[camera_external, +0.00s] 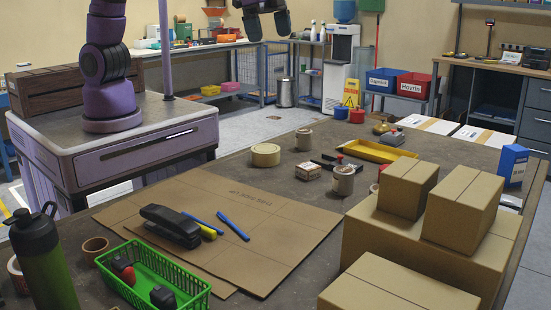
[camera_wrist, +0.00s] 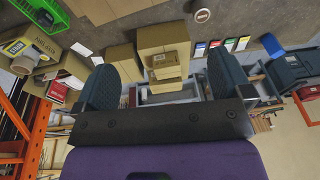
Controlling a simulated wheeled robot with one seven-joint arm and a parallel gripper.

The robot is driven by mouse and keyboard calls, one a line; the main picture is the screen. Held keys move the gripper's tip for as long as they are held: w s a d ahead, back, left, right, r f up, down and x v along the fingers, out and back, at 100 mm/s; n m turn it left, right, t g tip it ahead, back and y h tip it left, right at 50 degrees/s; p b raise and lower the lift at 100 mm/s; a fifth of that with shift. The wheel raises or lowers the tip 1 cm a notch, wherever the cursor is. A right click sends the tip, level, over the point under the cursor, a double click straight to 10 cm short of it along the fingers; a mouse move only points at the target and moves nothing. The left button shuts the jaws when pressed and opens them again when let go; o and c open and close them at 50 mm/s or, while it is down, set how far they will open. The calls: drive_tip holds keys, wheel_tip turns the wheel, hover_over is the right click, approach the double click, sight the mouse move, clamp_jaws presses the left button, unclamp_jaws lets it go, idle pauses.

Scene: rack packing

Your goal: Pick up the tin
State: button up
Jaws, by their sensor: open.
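A low, round, beige tin (camera_external: 265,155) lies flat on the dark worktable, beyond the cardboard sheet, in the external view. My gripper (camera_external: 268,34) shows at the top of that view, high above the table and well apart from the tin. In the wrist view my gripper (camera_wrist: 163,66) has its two dark fingers spread wide, with nothing held between them. I cannot pick out the tin for certain in the wrist view.
Near the tin stand a cup-like container (camera_external: 304,139), another (camera_external: 343,180) and a small box (camera_external: 307,171). A yellow tray (camera_external: 378,152) lies farther right. Stacked cartons (camera_external: 425,240) fill the right front. A stapler (camera_external: 171,226) and green basket (camera_external: 150,272) are at left front.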

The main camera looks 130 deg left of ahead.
drive_tip(key=w+a+f+g, duration=0.1)
drive_tip(key=w+a+f, duration=0.6)
drive_tip(key=a+f, duration=0.45)
drive_tip(key=g, duration=0.1)
hover_over(342, 168)
drive_tip(key=shift+h, duration=0.4)
drive_tip(key=f, duration=1.9)
drive_tip(key=shift+w+d+f, duration=0.2)
drive_tip(key=shift+d+f, duration=0.1)
drive_tip(key=shift+f, duration=0.1)
drive_tip(key=shift+a+f, duration=0.15)
drive_tip(key=shift+f, duration=0.4)
wheel_tip(342, 168, down, 4)
drive_tip(key=shift+f, duration=0.2)
drive_tip(key=shift+w+f, duration=0.2)
drive_tip(key=shift+f, duration=1.25)
drive_tip(key=shift+w+f, duration=0.15)
drive_tip(key=shift+f, duration=1.3)
drive_tip(key=shift+c, duration=0.2)
drive_tip(key=c, duration=1)
